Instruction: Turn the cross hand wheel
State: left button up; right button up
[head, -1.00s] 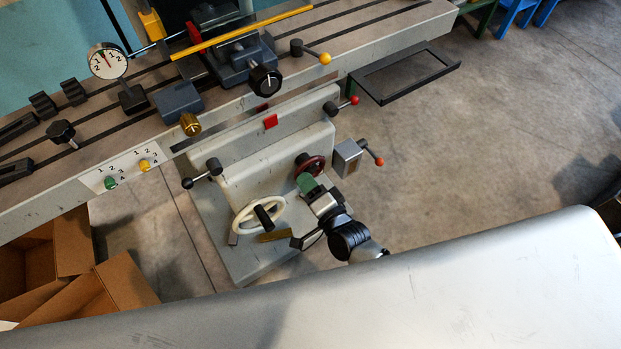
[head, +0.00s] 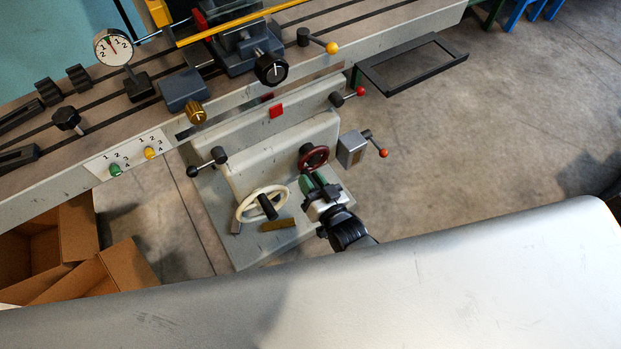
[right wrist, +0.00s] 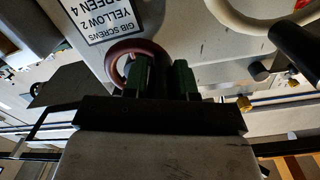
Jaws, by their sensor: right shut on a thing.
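Two hand wheels sit on the grey machine's front below the table. A dark red one (head: 304,150) is at the right and a white one (head: 241,210) with a black handle is at the left. My right gripper (head: 313,178) has green fingers and is shut on the dark red wheel. In the right wrist view the red wheel (right wrist: 114,66) shows beside and partly behind the left finger of the gripper (right wrist: 164,68). The exact grip point is hidden. The white wheel (right wrist: 238,24) is at upper right there. My left gripper is not in view.
A grey box (head: 350,148) with a red-tipped lever is just right of the red wheel. A white gib screws label (right wrist: 100,15) shows in the wrist view. Cardboard boxes (head: 72,238) are at lower left. Floor at right is clear.

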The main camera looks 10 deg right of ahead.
jog(key=n, duration=0.1)
jog(key=f+n, duration=0.1)
jog(key=n, duration=0.1)
jog(key=shift+d, duration=0.2)
jog(key=n, duration=0.1)
jog(key=d+f+n+b, duration=0.1)
jog(key=n, duration=0.1)
jog(key=shift+w, duration=0.2)
jog(key=shift+w+d+f+n+b, duration=0.1)
jog(key=shift+d+n, duration=0.15)
jog(key=shift+n, duration=0.75)
jog(key=shift+w+d+f+n+b, duration=0.15)
jog(key=shift+d+n, duration=0.1)
jog(key=shift+n, duration=0.75)
jog(key=shift+d+r+n+b, duration=0.1)
jog(key=shift+d+n, duration=0.15)
jog(key=shift+n, duration=0.75)
jog(key=o, duration=0.9)
jog(key=v, duration=1)
jog(key=shift+s+f, duration=0.1)
jog(key=shift+s, duration=0.25)
jog(key=shift+t, duration=0.3)
